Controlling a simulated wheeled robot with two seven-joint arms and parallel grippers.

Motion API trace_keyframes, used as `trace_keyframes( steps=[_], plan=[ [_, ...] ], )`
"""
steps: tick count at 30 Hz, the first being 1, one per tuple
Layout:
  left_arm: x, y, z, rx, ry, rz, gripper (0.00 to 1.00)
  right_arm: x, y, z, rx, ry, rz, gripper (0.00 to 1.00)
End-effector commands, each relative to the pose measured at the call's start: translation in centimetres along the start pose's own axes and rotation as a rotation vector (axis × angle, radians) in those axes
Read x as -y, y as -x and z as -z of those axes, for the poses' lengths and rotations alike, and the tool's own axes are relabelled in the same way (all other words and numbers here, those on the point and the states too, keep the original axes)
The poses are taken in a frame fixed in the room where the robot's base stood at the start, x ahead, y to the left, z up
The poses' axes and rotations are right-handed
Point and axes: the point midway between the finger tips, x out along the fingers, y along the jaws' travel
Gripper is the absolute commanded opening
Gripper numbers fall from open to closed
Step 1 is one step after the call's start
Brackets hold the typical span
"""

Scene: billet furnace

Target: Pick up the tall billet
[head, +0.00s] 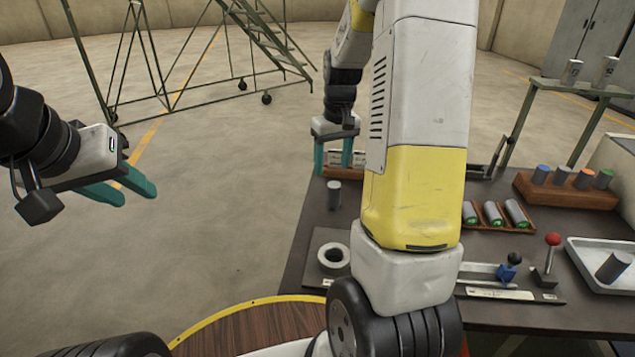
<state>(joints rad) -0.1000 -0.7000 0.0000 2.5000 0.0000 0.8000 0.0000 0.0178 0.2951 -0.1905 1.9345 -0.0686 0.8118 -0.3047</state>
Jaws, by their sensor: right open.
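A plain dark grey billet (334,194) stands upright near the table's left edge. My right gripper (334,168) is above and slightly behind it, fingers down, apart and empty. Another grey billet (613,266) leans in the white tray (580,252) at the right. Several billets with coloured tops (562,175) stand in a brown rack (567,193). Three with green ends (493,213) lie in a low brown holder. I cannot tell for sure which is the tall one. My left gripper (134,196) is off the table at the left, fingers apart and empty.
A grey ring (333,258) lies on a plate at the table's front left. A blue clamp (508,268) and a red-knobbed lever (551,254) stand at front right. Two cylinders (606,70) are on a raised shelf. My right arm hides the table's middle.

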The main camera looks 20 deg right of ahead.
Motion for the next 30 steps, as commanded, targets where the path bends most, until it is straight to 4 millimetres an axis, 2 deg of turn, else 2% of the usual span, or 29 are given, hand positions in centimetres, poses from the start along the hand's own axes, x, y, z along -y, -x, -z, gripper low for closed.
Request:
trace_keyframes(
  steps=[1, 3, 9, 19, 25, 30],
  plan=[
    [0.0, 0.0, 0.0, 0.000, 0.000, 0.000, 0.36, -0.8, -1.7, 0.4, 0.030, 0.006, -0.006, 0.61],
    [0.0, 0.0, 0.0, 0.000, 0.000, 0.000, 0.36, -1.7, -3.3, 0.8, 0.056, 0.015, -0.013, 0.61],
    [0.0, 0.0, 0.0, 0.000, 0.000, 0.000, 0.36, -2.8, -5.5, 1.1, 0.088, 0.028, -0.022, 0.61],
    [0.0, 0.0, 0.0, 0.000, 0.000, 0.000, 0.36, -2.5, -9.0, 0.8, 0.092, 0.030, -0.022, 0.61],
    [0.0, 0.0, 0.0, 0.000, 0.000, 0.000, 0.36, -2.1, -12.0, 0.6, 0.092, 0.028, -0.021, 0.61],
    [0.0, 0.0, 0.0, 0.000, 0.000, 0.000, 0.36, -2.1, -13.1, 0.5, 0.089, 0.028, -0.022, 0.61]
  ],
)
